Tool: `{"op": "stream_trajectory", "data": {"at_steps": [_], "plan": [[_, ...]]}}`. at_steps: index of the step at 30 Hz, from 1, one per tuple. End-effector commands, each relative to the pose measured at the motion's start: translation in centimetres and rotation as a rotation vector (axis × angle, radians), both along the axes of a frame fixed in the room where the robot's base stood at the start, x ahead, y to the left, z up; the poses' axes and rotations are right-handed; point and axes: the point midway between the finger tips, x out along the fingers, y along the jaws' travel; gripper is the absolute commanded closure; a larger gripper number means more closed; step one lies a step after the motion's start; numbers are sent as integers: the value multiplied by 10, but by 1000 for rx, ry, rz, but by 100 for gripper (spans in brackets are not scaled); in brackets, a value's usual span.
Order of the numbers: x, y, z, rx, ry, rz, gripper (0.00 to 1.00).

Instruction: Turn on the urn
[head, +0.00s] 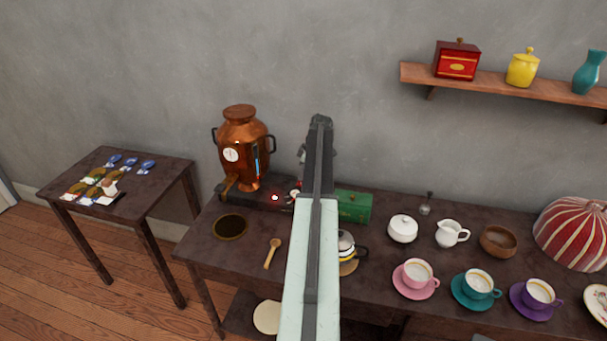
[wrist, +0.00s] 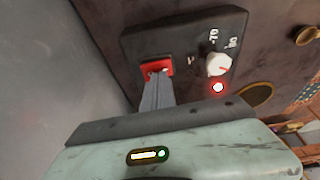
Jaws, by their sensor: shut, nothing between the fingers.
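The copper urn (head: 243,145) stands at the back left of the dark table in the head view, with a white gauge and a spout low on its left. In the wrist view a dark control panel (wrist: 190,45) carries a red switch (wrist: 152,64), a white dial (wrist: 218,65) with number marks and a glowing red light (wrist: 218,87).
A green box (head: 353,206) stands right of my arm. A wooden spoon (head: 272,253) and a round dark mat (head: 230,227) lie at the front left. Several cups, a white lidded pot (head: 403,228) and a jug (head: 451,233) stand to the right. A shelf (head: 490,80) hangs above.

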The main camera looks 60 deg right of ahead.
Motion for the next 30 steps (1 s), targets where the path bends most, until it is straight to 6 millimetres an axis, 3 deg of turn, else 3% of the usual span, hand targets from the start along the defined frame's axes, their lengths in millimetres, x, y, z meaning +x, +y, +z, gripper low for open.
{"op": "stream_trajectory", "data": {"at_steps": [7, 18, 30], "plan": [[3, 8, 48, 0, 0, 3, 100], [-29, 20, 123, 0, 0, -1, 100], [-32, 22, 127, 0, 0, 2, 100]]}}
